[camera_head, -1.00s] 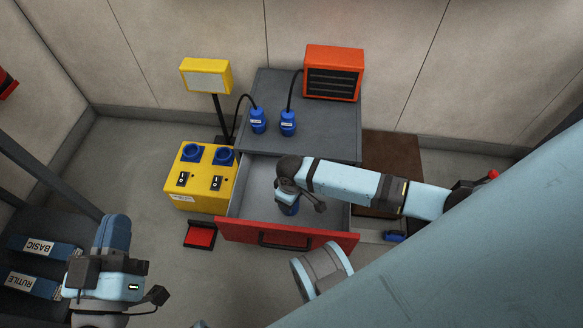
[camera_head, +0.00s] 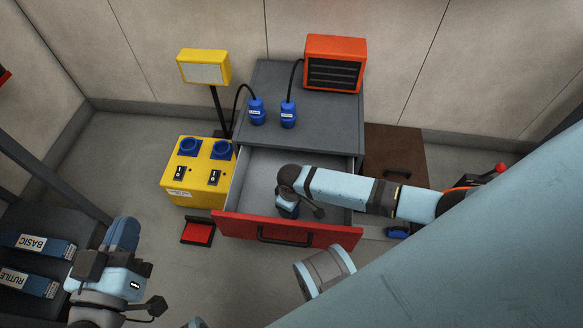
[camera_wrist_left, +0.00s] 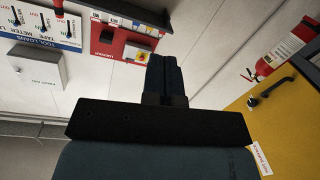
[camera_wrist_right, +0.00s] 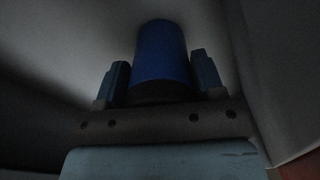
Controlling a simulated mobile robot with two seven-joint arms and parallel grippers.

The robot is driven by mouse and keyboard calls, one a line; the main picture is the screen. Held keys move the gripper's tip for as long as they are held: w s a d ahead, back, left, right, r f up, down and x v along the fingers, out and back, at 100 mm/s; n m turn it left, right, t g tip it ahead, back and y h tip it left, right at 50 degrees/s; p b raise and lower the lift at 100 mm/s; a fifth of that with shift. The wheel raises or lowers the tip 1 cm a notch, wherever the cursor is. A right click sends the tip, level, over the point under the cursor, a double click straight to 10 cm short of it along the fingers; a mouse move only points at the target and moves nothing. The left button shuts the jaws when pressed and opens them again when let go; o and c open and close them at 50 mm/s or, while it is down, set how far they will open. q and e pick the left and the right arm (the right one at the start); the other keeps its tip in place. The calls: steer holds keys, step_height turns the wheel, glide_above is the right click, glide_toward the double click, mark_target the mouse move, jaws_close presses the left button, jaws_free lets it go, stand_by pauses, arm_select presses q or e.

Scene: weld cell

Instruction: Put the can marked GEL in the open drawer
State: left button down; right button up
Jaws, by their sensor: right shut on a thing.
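The open drawer (camera_head: 335,234) has a red front and a grey inside, and sticks out from the grey cabinet. My right gripper (camera_head: 287,206) reaches into it from the right, near its front. It is shut on a blue can (camera_wrist_right: 162,52), which stands upright between the two fingers in the right wrist view. In the head view the can mostly hides under the gripper. No GEL marking shows, and I cannot tell whether the can touches the drawer floor. My left gripper (camera_head: 124,236) is shut and empty at the lower left; its fingers meet in the left wrist view (camera_wrist_left: 165,75).
The cabinet top (camera_head: 325,115) holds two blue plugs (camera_head: 257,112) and an orange heater-like box (camera_head: 335,63). A yellow socket box (camera_head: 203,172) stands left of the drawer, with a red pedal (camera_head: 198,231) before it. Blue packs marked BASIC (camera_head: 36,244) and RUTILE lie at left.

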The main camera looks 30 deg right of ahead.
steer(key=o, duration=1.2)
steer(key=shift+c, duration=0.2)
arm_select(q)
step_height(320, 180, up, 8)
steer(key=t+p, duration=0.3)
steer(key=p, duration=0.2)
steer(key=shift+s+a+n, duration=0.15)
steer(key=shift+a+n, duration=0.2)
steer(key=shift+n, duration=0.05)
arm_select(e)
step_height(320, 180, up, 12)
steer(key=shift+r, duration=0.1)
